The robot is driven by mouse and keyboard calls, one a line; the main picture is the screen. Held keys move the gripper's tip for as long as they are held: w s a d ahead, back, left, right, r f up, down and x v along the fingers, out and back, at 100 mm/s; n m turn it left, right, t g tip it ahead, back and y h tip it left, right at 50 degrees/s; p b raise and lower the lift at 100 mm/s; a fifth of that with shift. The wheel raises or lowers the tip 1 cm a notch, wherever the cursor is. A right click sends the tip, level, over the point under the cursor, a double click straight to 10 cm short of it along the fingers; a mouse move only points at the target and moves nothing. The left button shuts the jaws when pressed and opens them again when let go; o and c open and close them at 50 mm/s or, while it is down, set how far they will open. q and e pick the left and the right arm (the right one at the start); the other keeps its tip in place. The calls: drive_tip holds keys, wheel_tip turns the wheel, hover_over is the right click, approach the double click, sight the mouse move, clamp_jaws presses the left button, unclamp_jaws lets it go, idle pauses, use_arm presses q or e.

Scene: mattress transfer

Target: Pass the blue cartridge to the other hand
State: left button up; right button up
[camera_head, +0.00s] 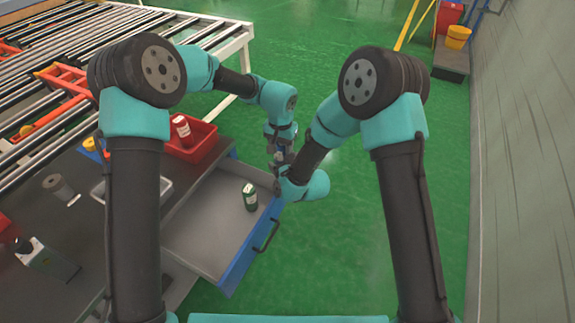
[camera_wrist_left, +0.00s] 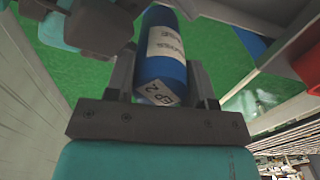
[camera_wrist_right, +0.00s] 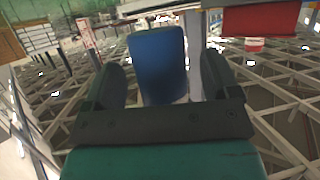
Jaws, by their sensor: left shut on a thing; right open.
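The blue cartridge (camera_wrist_left: 165,70) has a white label and a marked white patch at its near end. It lies between the fingers of my left gripper (camera_wrist_left: 164,85), which is shut on it. In the right wrist view the cartridge (camera_wrist_right: 158,62) stands between the spread fingers of my right gripper (camera_wrist_right: 160,78), with a visible gap on each side. In the head view the left gripper (camera_head: 278,152) and right gripper (camera_head: 280,170) meet beyond the drawer's right corner. The cartridge is mostly hidden there by the grippers.
An open grey drawer (camera_head: 205,225) with a blue front holds a green canister (camera_head: 250,197). A red bin (camera_head: 203,146) with a red-and-white canister (camera_head: 182,129) sits behind it. A roller conveyor (camera_head: 90,45) fills the back left.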

drive_tip(key=c, duration=1)
use_arm(q)
drive_tip(key=o, duration=1)
use_arm(e)
drive_tip(key=shift+c, duration=0.6)
use_arm(q)
drive_tip(key=shift+o, duration=0.5)
drive_tip(key=shift+d, duration=0.1)
drive_tip(key=shift+s, duration=0.1)
use_arm(e)
drive_tip(key=shift+a, duration=0.15)
use_arm(q)
drive_tip(key=shift+d, duration=0.1)
